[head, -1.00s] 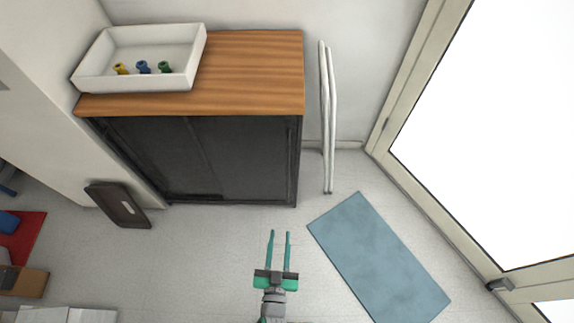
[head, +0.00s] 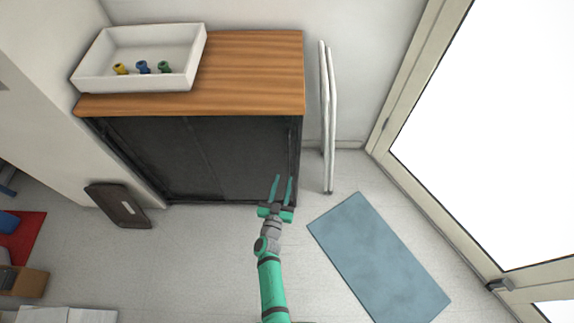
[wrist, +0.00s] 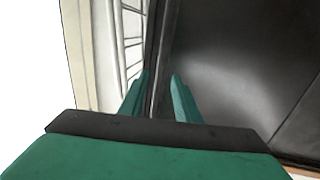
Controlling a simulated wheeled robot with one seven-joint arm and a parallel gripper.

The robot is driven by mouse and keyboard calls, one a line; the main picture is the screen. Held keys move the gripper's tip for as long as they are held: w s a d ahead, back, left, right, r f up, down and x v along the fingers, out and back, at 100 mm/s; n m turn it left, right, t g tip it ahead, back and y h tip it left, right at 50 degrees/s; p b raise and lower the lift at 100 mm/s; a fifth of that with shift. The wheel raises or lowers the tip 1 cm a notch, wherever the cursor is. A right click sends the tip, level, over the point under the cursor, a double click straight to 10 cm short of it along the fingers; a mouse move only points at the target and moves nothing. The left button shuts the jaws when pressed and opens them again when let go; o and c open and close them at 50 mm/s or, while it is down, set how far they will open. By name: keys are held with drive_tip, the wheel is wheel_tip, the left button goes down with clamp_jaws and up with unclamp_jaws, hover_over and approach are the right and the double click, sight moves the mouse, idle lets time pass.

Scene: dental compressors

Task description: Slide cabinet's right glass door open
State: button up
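The cabinet has a wooden top (head: 255,75) and a dark front with two sliding doors. The right glass door (head: 245,155) looks closed, its right edge near the cabinet's right frame. My gripper (head: 283,178) is in front of the lower right part of that door.
A white tray (head: 187,72) with small yellow, blue and green items sits on the cabinet top. White pipes (head: 329,120) stand right of the cabinet. A blue mat (head: 378,258) lies on the floor at right. A dark panel (head: 118,205) leans at left.

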sight(288, 161)
drive_tip(key=w, duration=0.2)
drive_tip(key=w+d, duration=0.1)
drive_tip(key=w, duration=0.5)
drive_tip(key=shift+d, duration=0.3)
clamp_jaws()
